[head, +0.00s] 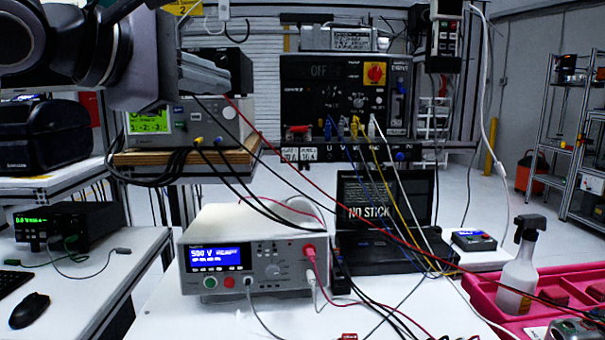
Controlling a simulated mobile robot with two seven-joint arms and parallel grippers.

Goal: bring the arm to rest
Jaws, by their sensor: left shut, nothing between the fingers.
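My left arm comes in across the upper left of the head view, close to the camera. Its gripper (208,75) is shut and empty, with the grey fingers pointing right. In the picture it overlaps the top of an instrument with a green display (150,121), which stands on a wooden shelf behind it. No contact with the instrument can be made out. My right gripper is not in view.
A white tester (255,250) reading 500 V stands on the white bench, with an open laptop (385,215) beside it. Several cables hang across the middle from a black power panel (345,95). A spray bottle (520,265) and a pink tray (570,290) are at right.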

